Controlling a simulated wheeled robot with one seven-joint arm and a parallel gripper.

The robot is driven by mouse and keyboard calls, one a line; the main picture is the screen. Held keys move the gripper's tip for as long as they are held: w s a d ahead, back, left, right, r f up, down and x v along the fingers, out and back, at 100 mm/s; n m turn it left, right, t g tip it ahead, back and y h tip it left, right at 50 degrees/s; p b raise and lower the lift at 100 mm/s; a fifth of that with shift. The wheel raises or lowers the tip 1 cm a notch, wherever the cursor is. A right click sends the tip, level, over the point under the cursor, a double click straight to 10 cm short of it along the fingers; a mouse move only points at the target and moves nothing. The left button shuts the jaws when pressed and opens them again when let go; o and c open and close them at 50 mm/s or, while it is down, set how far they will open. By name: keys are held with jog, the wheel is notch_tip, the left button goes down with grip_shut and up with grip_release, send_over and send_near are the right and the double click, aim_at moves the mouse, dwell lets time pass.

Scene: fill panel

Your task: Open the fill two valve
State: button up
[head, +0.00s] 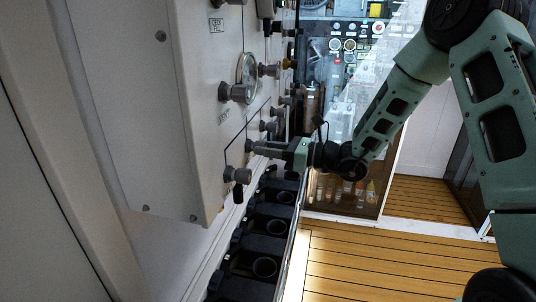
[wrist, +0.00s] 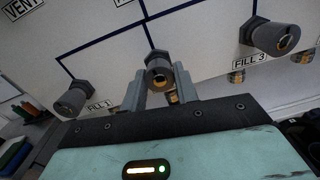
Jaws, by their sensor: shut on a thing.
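In the head view my gripper (head: 252,147) reaches in from the right to the lower part of the white panel (head: 165,110). The fingers hide most of the knob there, and I cannot tell how far it is turned.
The FILL 1 knob (wrist: 74,98) is to the left and the FILL 3 knob (wrist: 275,37) to the right. A gauge (head: 247,70) and several other knobs stick out of the panel. Black holders (head: 268,228) line the wall below. The wooden floor (head: 370,262) is clear.

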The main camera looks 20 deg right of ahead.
jog(key=shift+w+d+f+m+g+y+b, duration=0.15)
jog(key=shift+m+g+b, duration=0.25)
jog(key=shift+m+b, duration=10.9)
jog(key=shift+s+a+m+g+y+b, duration=0.1)
jog(key=shift+m+g+y+b, duration=0.25)
jog(key=shift+m+b, duration=10.95)
jog(key=n+b, duration=1)
jog(key=o, duration=1)
jog(key=shift+c, duration=0.2)
jog(key=shift+r, duration=0.2)
